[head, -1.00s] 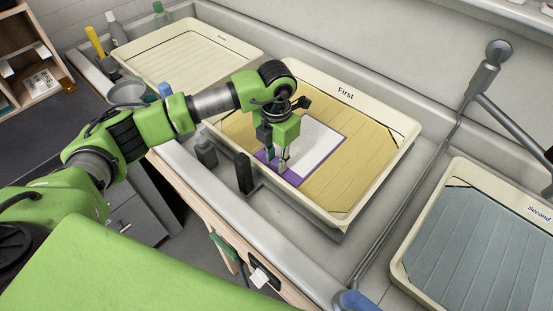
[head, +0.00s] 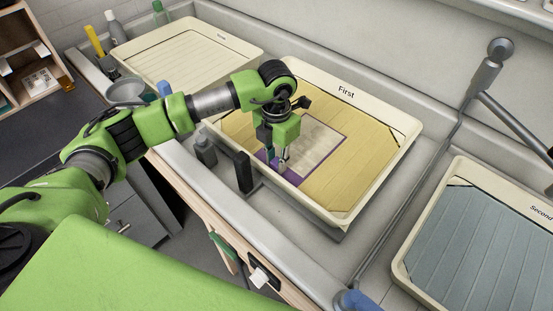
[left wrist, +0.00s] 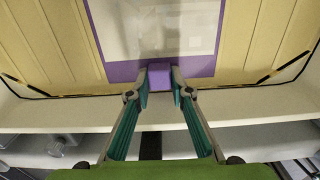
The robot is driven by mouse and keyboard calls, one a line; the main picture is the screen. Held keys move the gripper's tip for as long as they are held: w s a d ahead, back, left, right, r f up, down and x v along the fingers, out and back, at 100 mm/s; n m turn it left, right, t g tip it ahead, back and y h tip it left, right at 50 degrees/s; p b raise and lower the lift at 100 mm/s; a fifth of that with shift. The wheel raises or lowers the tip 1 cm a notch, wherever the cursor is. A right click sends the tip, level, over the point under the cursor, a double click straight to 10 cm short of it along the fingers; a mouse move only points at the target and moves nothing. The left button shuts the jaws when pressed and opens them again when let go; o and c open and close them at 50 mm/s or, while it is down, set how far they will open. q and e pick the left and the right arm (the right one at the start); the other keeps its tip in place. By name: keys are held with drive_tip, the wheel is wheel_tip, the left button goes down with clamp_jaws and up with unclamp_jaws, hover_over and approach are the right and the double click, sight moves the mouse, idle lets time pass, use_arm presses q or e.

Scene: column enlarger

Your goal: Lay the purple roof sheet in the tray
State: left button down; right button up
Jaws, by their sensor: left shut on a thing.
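The purple-bordered sheet (head: 318,147) with a pale grey-beige middle lies within the First tray (head: 408,140), over its yellow ribbed floor. It also shows in the left wrist view (left wrist: 152,28), with its purple near edge close to the tray's near wall. My left gripper (head: 283,163) is over the tray's near side, pointing down. In the left wrist view its fingertips (left wrist: 160,85) are shut on a purple tab at the sheet's near edge. I cannot tell whether the sheet rests fully on the floor. My right gripper is not in view.
The Second tray (head: 452,170), with a grey-blue ribbed floor, stands at right. Another cream tray (head: 190,60) stands at back left, near bottles (head: 116,30). A dark upright post (head: 244,172) and a small grey bottle (head: 206,152) stand before the First tray. A hose and spray head (head: 483,75) hang right.

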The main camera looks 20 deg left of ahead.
use_arm(q)
drive_tip(key=shift+f, duration=0.15)
drive_tip(key=c, duration=1.7)
unclamp_jaws()
drive_tip(key=shift+r+p, duration=2.2)
drive_tip(key=shift+r, duration=1.85)
wheel_tip(320, 180, up, 12)
